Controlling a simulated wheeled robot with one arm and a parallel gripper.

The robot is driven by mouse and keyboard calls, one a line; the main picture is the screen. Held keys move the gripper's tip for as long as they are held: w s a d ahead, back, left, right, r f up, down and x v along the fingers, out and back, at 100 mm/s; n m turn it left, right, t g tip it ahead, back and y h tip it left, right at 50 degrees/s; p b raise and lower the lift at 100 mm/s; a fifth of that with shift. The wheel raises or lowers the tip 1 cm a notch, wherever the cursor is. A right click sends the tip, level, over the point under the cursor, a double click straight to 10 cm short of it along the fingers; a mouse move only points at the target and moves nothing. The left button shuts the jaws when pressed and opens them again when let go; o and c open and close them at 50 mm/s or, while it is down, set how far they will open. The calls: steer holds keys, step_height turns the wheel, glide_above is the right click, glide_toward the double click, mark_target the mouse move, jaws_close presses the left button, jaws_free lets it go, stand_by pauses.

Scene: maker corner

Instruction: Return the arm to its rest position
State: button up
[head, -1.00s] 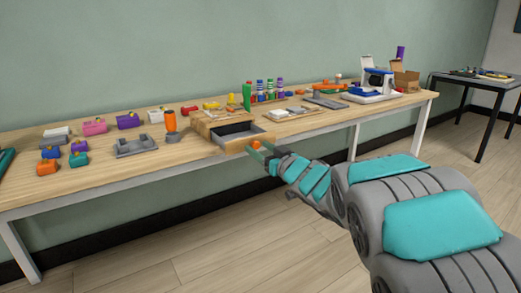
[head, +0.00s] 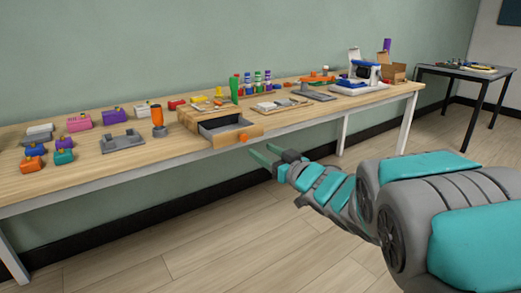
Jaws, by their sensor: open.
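My gripper (head: 265,155) is in the head view, in front of the long wooden table's front edge and a little below it. Its green fingers are apart and hold nothing that I can see. My teal and grey arm reaches in from the lower right. Close beyond the gripper, a small wooden drawer box (head: 197,117) stands on the table with its drawer (head: 232,136) pulled open. The drawer's orange knob (head: 243,138) is just up and left of the fingertips, with a gap between them.
A dark side table (head: 465,72) stands at the far right. The floor (head: 200,250) before the table is clear.

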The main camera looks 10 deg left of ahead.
steer(key=w+d+f+m+t+h, duration=0.15)
steer(key=d+h, duration=0.25)
steer(key=d, duration=0.4)
steer(key=w+d+f+m+t+h, duration=0.1)
steer(key=d+f+m+h, duration=0.2)
steer(key=d, duration=0.4)
steer(key=s+d+f+m+g+h, duration=0.25)
steer(key=s+d+h, duration=0.2)
steer(key=d, duration=0.25)
steer(key=s+d+f+m+g+h, duration=0.1)
steer(key=s+d+f+g+h, duration=0.2)
steer(key=s+d, duration=0.4)
steer(key=s+d+f+m+g+h, duration=0.1)
steer(key=s+d+f+g, duration=0.15)
steer(key=s, duration=0.45)
steer(key=s+d+f+m+g, duration=0.1)
steer(key=s+d+f+g, duration=0.1)
steer(key=s+f, duration=0.35)
steer(key=s+a+g+y, duration=0.1)
steer(key=s+a+g, duration=0.2)
steer(key=s, duration=1.8)
steer(key=g, duration=0.3)
steer(key=shift+y, duration=0.35)
